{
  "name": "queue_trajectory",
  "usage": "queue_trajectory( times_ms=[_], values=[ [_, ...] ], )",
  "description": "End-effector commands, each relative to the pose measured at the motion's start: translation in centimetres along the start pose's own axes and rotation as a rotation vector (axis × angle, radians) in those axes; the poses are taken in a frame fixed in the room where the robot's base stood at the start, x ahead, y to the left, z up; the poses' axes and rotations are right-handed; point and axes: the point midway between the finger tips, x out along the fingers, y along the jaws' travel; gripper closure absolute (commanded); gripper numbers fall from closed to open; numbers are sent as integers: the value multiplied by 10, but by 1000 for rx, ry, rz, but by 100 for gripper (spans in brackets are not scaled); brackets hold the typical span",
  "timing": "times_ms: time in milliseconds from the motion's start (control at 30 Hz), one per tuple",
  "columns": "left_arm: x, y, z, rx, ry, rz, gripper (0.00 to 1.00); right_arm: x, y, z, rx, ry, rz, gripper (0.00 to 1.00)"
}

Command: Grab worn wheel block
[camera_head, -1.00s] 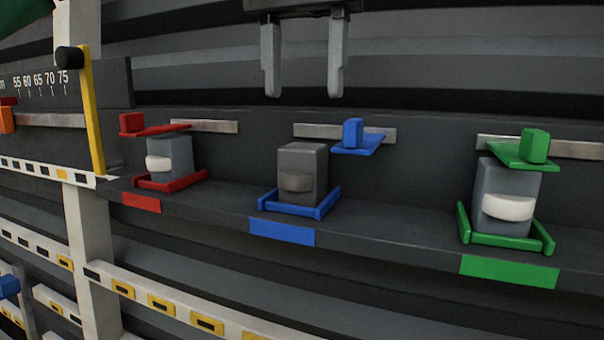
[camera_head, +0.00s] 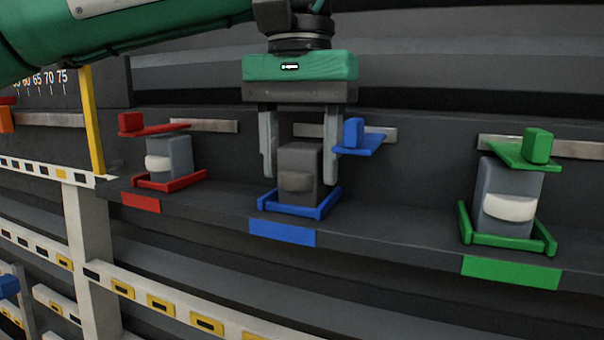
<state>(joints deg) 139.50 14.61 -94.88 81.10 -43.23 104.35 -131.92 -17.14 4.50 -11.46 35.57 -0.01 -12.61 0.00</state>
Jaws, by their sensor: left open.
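A dark grey block with a dark, dull wheel (camera_head: 299,172) stands upright in the blue holder (camera_head: 293,212) in the middle of the shelf. Its wheel is darker than the white wheels of the other two blocks. My left gripper (camera_head: 298,180) points straight down and is open, with one finger on each side of this block as seen from the head. The right finger is partly behind or close beside the block; I cannot tell whether either finger touches it. My right gripper is not in view.
A grey block with a white wheel (camera_head: 170,157) stands in the red holder (camera_head: 172,184). Another (camera_head: 509,197) stands in the green holder (camera_head: 540,240). A blue clamp (camera_head: 357,140) is swung aside, close to my right finger. A yellow bar (camera_head: 92,130) stands at left.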

Motion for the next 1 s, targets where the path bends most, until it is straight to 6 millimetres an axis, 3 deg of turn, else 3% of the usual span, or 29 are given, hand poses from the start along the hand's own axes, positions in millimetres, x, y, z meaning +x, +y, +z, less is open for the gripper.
queue_trajectory(
  times_ms=[167,367,867,1000],
  values=[
    [0,0,0,0,0,0,47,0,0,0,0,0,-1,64],
    [0,0,0,0,0,0,83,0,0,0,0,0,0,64],
    [-6,0,3,1,-1,2,83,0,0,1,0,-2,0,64],
    [-21,1,4,1,1,3,83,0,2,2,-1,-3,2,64]
  ],
)
